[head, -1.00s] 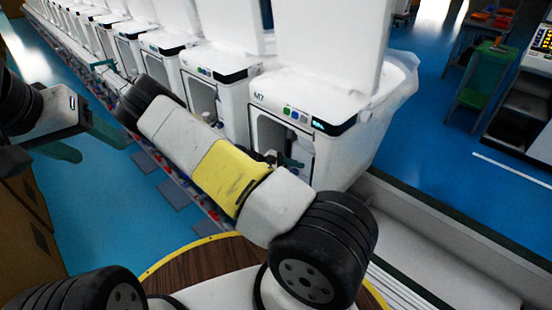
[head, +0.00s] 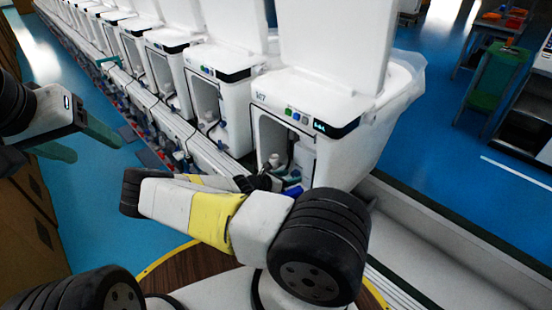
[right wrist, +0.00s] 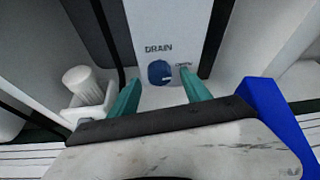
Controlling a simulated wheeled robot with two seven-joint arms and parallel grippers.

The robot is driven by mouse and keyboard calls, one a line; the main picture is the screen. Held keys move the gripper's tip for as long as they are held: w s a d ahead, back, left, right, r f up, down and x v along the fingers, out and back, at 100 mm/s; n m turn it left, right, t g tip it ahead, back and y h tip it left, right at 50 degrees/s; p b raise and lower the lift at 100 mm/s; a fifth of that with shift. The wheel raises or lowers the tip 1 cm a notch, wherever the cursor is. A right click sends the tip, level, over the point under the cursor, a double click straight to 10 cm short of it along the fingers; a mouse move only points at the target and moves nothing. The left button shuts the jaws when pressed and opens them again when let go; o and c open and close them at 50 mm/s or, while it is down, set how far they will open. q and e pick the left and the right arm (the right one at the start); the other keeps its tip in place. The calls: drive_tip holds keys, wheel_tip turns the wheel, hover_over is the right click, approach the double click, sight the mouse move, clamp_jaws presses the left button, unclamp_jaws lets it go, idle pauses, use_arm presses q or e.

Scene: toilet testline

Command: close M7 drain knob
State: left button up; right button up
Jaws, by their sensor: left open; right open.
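The M7 unit (head: 345,125) is a white toilet with its lid up and an open front compartment. In the right wrist view its round blue drain knob (right wrist: 160,72) sits on a white panel, below the word DRAIN. My right gripper (right wrist: 161,84) is open, with one teal finger on either side of the knob and a gap to each. Whether the fingertips reach the knob's depth, I cannot tell. The knob cannot be made out in the head view. My left gripper (head: 97,147) is open and empty over the blue floor at the left.
A white capped fitting (right wrist: 82,83) stands left of the fingers, and a blue part (right wrist: 275,115) is close on the right. Compartment walls flank the gripper. More white toilet units (head: 205,95) line up to the left. A green stand (head: 490,80) is far right.

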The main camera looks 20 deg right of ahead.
drive_tip(key=shift+w+d+f, duration=0.25)
drive_tip(key=shift+d+f, duration=0.05)
drive_tip(key=shift+d, duration=0.3)
clamp_jaws()
